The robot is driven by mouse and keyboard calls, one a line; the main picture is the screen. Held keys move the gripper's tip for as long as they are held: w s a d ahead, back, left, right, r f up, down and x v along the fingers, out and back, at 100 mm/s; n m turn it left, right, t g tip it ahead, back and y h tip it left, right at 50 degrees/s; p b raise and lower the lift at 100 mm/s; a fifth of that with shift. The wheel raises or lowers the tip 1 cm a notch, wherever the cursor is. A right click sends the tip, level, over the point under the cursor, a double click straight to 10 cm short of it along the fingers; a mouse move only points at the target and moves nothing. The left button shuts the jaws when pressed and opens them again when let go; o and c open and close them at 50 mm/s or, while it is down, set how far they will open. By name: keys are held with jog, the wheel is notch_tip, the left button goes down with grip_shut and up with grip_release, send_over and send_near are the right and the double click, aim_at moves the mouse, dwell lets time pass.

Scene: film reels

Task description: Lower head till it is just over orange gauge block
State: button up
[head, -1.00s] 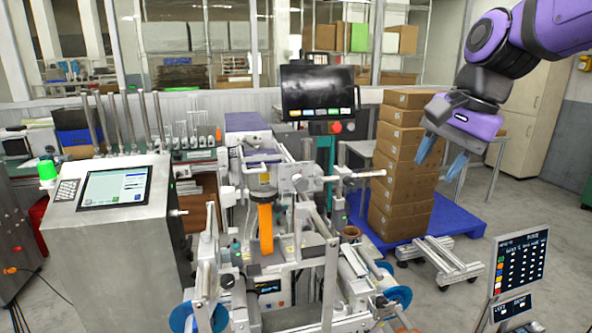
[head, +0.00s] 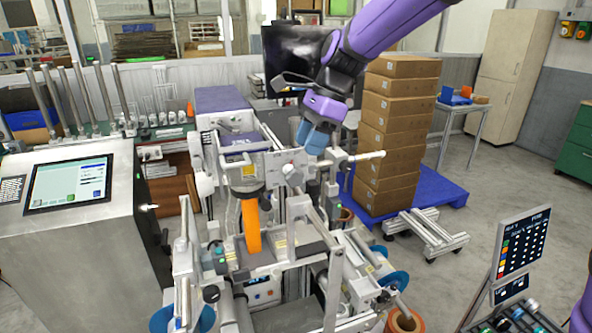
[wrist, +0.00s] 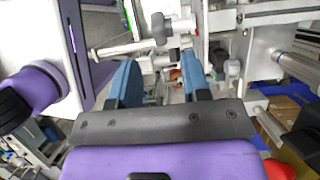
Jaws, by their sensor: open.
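An upright orange piece (head: 251,225) stands on the machine, near its middle; it is the most visible orange part, but I cannot tell for certain that it is the gauge block. Right above it is a white and dark head-like assembly (head: 246,163), with a gap I cannot judge. My gripper (head: 311,138) is over the machine's back right part, above and right of the orange piece, fingers pointing down. In the wrist view my gripper (wrist: 160,82) has its two blue fingers apart, with nothing held. Metal rods and a knob (wrist: 158,28) lie beyond the fingertips.
A steel cabinet with a touchscreen (head: 70,182) stands left. Stacked cartons (head: 397,130) on a blue pallet (head: 438,190) stand right, behind a low metal frame (head: 425,235). A dark monitor (head: 285,50) is behind my arm. A sign panel (head: 522,245) stands front right.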

aim_at(298, 170)
jog(key=x, duration=0.7)
jog(key=shift+a+f, duration=0.1)
jog(key=shift+f, duration=0.1)
jog(key=shift+f, duration=0.1)
jog(key=c, duration=0.7)
